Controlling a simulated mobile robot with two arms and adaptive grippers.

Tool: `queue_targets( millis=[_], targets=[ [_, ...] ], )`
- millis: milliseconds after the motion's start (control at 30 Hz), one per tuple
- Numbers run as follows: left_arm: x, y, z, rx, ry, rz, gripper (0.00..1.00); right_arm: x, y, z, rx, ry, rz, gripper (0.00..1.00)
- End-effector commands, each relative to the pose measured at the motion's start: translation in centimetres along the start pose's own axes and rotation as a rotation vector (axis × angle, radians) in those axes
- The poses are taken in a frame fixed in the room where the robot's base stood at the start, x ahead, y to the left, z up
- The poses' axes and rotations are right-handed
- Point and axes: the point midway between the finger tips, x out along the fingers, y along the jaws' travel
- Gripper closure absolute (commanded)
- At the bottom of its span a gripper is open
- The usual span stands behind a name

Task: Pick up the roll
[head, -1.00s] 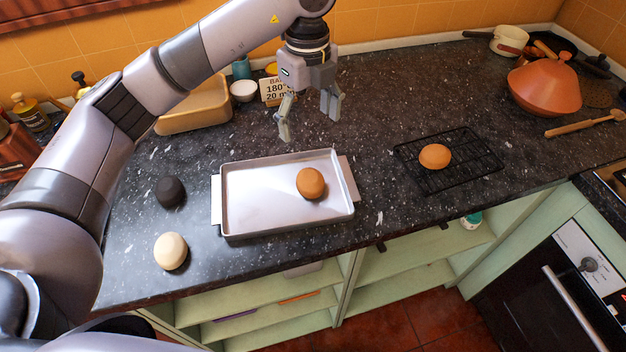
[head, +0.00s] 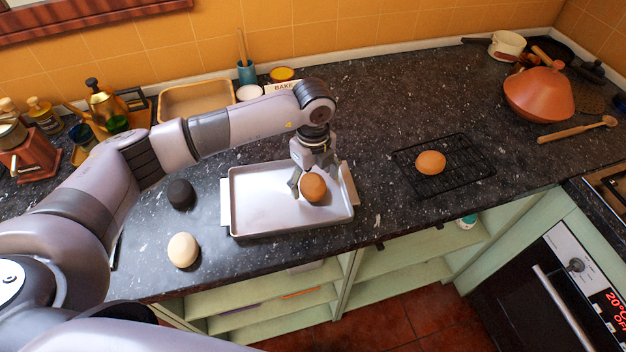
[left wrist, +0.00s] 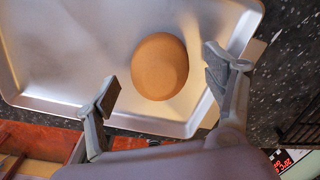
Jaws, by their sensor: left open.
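A golden-brown roll (head: 313,187) sits in the right half of a silver baking tray (head: 250,215). My left gripper (head: 314,182) is low over the tray, its fingers open around the roll's far side in the head view. In the left wrist view the roll (left wrist: 160,66) lies ahead of and between the two spread fingertips (left wrist: 163,82), with a gap on each side. Another brown roll (head: 430,162) rests on a black wire rack (head: 455,178). A pale roll (head: 183,250) and a black roll (head: 181,194) lie on the counter left of the tray. My right gripper is not seen.
A beige dish (head: 197,102), a blue utensil cup (head: 246,72) and a bake card (head: 283,87) stand behind my arm. A terracotta tagine (head: 540,92) and a wooden spoon (head: 578,129) are at the right. The counter between tray and rack is clear.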

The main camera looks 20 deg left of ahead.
Motion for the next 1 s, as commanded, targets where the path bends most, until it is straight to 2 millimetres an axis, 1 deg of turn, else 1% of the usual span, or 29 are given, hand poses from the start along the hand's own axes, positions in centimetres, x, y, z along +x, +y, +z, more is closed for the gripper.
queue_targets(
  millis=[33,133,333,367,1000],
  targets=[
    [0.49,0.05,-0.03,-0.001,0.001,0.002,0.24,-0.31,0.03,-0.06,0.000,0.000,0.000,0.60],
    [1.08,0.02,0.00,0.000,-0.001,0.000,0.24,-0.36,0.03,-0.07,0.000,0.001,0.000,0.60],
    [1.19,0.00,0.02,0.001,-0.001,-0.001,0.24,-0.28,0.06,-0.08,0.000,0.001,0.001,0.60],
    [1.19,0.00,0.01,0.001,-0.001,-0.001,0.25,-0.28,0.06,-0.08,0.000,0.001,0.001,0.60],
    [1.14,0.01,0.04,0.000,-0.001,0.000,0.68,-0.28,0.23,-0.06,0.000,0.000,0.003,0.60]
  ],
)
